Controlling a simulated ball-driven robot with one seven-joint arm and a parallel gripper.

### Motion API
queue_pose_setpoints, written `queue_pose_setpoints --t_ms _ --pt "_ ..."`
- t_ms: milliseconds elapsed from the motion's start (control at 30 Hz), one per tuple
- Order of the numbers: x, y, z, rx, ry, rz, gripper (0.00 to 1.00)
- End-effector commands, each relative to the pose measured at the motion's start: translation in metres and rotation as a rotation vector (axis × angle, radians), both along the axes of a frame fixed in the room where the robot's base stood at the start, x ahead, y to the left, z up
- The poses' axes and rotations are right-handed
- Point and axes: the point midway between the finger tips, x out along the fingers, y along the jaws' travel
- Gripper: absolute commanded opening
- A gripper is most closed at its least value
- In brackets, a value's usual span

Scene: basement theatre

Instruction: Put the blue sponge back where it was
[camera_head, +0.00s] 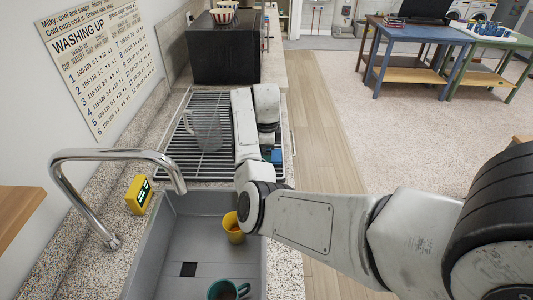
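A small blue patch (277,156), which may be the blue sponge, shows at the right edge of the drying rack (200,165), beside my forearm. Most of it is hidden by the arm. The end of my arm, with my gripper (268,143), is over the right side of the rack, just above the blue patch. The fingers are too hidden and small to tell whether they are open or shut, or whether they touch it.
The grey sink (180,245) holds a yellow cup (232,230) and a teal mug (226,290). A chrome tap (115,155) arches over it, near a yellow timer (139,194). A clear glass (203,128) is on the rack. A black box (225,55) stands behind.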

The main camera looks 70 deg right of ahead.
Motion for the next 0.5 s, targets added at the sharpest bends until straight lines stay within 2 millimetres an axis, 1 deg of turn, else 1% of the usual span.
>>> queue_pose_setpoints --t_ms 167,233,367,500 --pt "0.001 0.000 0.007 -0.002 -0.001 0.000 0.90" --pt "0.001 -0.001 0.014 -0.003 -0.001 0.000 0.90" --pt "0.001 -0.001 0.038 -0.004 -0.005 -0.001 0.90" --pt "0.001 -0.001 0.068 -0.003 -0.004 -0.001 0.90"
